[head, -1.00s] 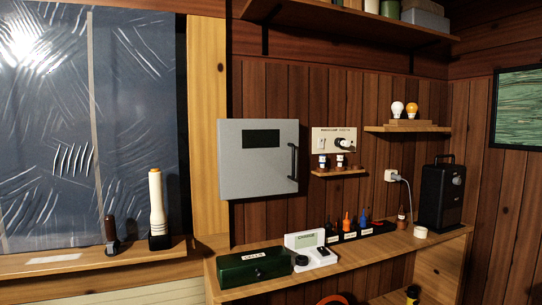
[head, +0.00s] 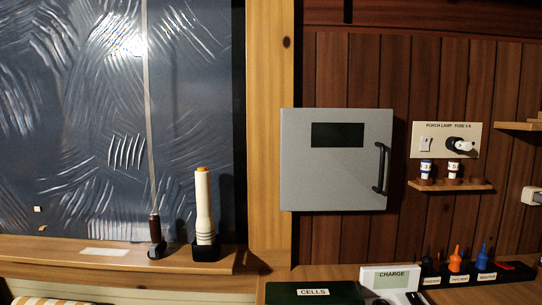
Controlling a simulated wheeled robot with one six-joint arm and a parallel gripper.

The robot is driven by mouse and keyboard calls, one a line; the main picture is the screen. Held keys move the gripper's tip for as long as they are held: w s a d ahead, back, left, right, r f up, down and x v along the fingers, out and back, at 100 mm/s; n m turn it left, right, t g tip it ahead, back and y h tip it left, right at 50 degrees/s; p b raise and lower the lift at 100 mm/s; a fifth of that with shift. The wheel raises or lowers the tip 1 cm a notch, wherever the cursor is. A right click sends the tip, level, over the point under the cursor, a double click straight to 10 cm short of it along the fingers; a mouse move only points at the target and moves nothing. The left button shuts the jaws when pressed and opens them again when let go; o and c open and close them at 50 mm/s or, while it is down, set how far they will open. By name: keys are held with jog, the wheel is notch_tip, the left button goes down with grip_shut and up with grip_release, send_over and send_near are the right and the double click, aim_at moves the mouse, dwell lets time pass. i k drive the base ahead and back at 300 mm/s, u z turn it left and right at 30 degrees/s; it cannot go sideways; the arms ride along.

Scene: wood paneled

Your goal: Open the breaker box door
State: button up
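The breaker box (head: 335,160) is a grey box on the wood wall, right of a light wooden post. Its door is shut, with a dark panel (head: 338,135) in the upper part. A black vertical bar handle (head: 381,168) is on the door's right side. My gripper is not in the head view.
A shelf (head: 478,290) below the box holds a green CELLS case (head: 315,293), a white CHARGE unit (head: 390,277) and several small bottles. A PORCH LAMP fuse panel (head: 445,140) is to the right. A cream flashlight (head: 204,215) stands on the left ledge. Space before the door looks clear.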

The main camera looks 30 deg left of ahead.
aim_at(332, 158)
jog(key=u, duration=0.6)
jog(key=i, duration=0.85)
jog(key=u, duration=0.5)
